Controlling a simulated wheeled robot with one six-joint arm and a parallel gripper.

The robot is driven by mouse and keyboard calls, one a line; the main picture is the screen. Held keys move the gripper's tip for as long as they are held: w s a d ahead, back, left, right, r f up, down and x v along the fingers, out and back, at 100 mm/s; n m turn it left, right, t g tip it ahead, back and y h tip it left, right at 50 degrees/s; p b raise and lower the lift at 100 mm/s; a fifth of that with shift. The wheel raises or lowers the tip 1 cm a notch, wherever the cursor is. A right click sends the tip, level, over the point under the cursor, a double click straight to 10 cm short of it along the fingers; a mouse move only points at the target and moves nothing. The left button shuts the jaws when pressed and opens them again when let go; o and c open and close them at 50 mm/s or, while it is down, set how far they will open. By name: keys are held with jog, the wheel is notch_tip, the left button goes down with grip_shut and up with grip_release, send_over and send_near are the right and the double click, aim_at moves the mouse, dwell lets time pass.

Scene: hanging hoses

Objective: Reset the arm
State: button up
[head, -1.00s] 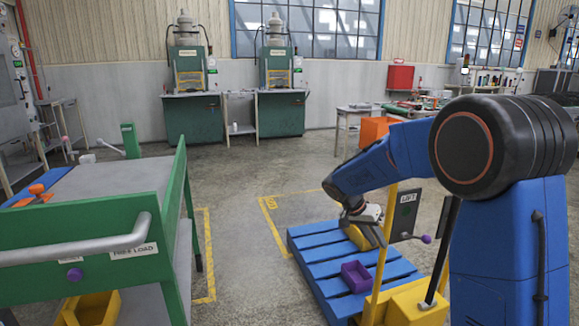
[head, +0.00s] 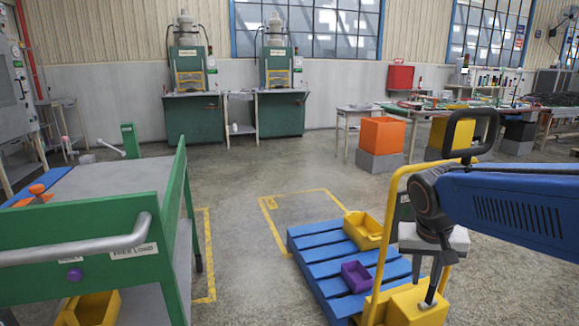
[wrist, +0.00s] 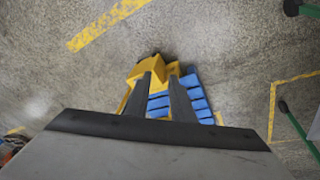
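My gripper (head: 427,282) hangs pointing down at the right in the head view, close to the yellow lift frame as seen there. In the wrist view my gripper (wrist: 161,76) shows two dark fingers with a gap between them, and nothing is held. The upper arm link stretches in from the right edge of the head view. The fingertips partly overlap the lift in the head view, so I cannot tell whether they touch it.
A blue pallet (head: 329,272) holds a yellow bin (head: 363,231) and a purple bin (head: 357,276). The yellow lift (head: 405,304) stands beside it. A green cart (head: 88,240) is at the left. The floor between cart and pallet is clear.

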jog(key=s+a+f+n+t+y, duration=0.2)
jog(key=s+n, duration=0.1)
jog(key=s, duration=1.1)
jog(key=shift+f+n, duration=0.15)
jog(key=shift+n, duration=0.15)
